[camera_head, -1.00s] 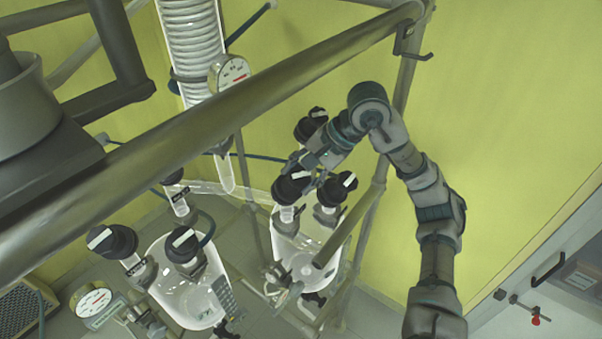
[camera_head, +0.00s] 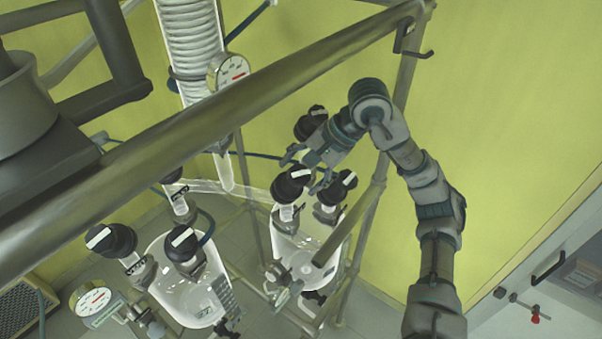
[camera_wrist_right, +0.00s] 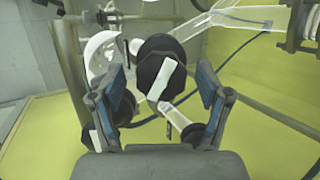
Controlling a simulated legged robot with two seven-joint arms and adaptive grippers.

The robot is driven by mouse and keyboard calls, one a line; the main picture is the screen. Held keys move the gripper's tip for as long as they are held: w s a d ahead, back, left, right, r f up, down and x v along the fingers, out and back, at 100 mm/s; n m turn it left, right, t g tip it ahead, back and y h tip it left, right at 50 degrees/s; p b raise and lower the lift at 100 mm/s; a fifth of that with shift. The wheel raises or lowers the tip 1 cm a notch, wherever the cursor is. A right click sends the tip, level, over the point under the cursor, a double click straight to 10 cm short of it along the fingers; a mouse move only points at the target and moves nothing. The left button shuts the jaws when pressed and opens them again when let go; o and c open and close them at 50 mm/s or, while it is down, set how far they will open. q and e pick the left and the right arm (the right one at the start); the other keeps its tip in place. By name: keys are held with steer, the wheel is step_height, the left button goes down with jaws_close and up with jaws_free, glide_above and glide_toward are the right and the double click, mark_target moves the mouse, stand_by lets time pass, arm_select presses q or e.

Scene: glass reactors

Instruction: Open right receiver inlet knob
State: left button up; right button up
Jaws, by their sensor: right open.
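The right receiver is a clear glass vessel (camera_head: 300,258) right of centre in the head view. Several black knobs with white bars top it: a left knob (camera_head: 288,187), a right knob (camera_head: 338,187) and a back knob (camera_head: 309,124). My right gripper (camera_head: 304,171) is just above and behind the left knob, its fingers spread. In the right wrist view, one black knob (camera_wrist_right: 163,72) with a tilted white bar shows between and beyond the open fingers of my right gripper (camera_wrist_right: 167,88). The gripper does not hold it. I cannot tell which knob is the inlet. My left gripper is not in view.
A thick metal rail (camera_head: 210,125) crosses the head view diagonally. The left receiver (camera_head: 186,285) with similar knobs stands to the left. A round gauge (camera_head: 229,71) and a coiled glass condenser (camera_head: 190,40) are above. An upright post (camera_head: 372,200) stands close to my right arm.

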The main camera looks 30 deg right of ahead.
mark_target(306, 173)
steer(key=v, duration=0.2)
steer(key=d+v, duration=0.1)
steer(key=v, duration=0.2)
steer(key=shift+f, duration=0.25)
steer(key=s+d, duration=0.7)
steer(key=d, duration=0.1)
steer(key=shift+d+f, duration=0.15)
steer(key=shift+d, duration=0.2)
steer(key=shift+a, duration=0.25)
steer(key=shift+d, duration=0.15)
